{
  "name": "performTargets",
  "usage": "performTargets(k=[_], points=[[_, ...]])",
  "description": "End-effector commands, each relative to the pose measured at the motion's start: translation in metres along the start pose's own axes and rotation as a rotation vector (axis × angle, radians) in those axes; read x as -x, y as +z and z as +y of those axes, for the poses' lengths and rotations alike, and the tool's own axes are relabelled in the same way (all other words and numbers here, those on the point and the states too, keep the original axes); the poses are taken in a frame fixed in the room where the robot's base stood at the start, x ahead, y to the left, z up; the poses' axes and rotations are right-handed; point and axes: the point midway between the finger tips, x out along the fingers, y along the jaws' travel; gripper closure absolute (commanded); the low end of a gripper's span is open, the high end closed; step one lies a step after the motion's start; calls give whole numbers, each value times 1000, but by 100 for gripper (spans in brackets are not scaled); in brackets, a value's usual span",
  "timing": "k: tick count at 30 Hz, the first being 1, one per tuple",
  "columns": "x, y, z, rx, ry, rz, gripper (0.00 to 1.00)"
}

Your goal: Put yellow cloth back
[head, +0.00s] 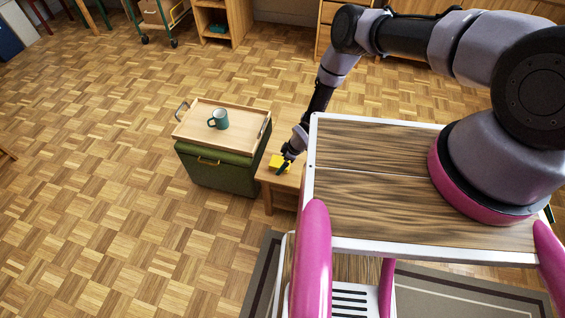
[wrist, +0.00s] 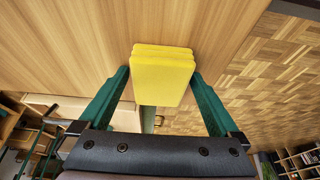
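The yellow cloth (head: 279,162) is a thick folded block at a low wooden table (head: 268,188) beside the green ottoman. In the wrist view the cloth (wrist: 163,76) lies between the two green fingers, its layered edge facing the top of the picture. My gripper (wrist: 162,72) has its fingers wide apart, one on each side of the cloth, with the tips very close to its sides. I see no clear grip on it. In the head view my gripper (head: 284,166) points down at the cloth and partly covers it.
A green ottoman (head: 215,175) carries a wooden tray (head: 190,137) with a teal mug (head: 218,119), just left of the table. My arm reaches past my own wood-patterned top. Parquet floor (head: 110,180) is free on the left. Shelves and a wheeled cart (head: 160,22) stand at the back.

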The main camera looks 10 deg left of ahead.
Motion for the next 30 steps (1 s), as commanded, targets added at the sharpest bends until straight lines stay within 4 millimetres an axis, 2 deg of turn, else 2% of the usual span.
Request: performTargets(k=[5, 8, 21, 25, 30], points=[[3, -2, 0, 1, -1, 0, 0], [14, -2, 0, 1, -2, 0, 0], [103, -2, 1, 0, 0, 0, 0], [117, -1, 0, 0, 0, 0, 0], [123, -1, 0, 0, 0, -1, 0]])
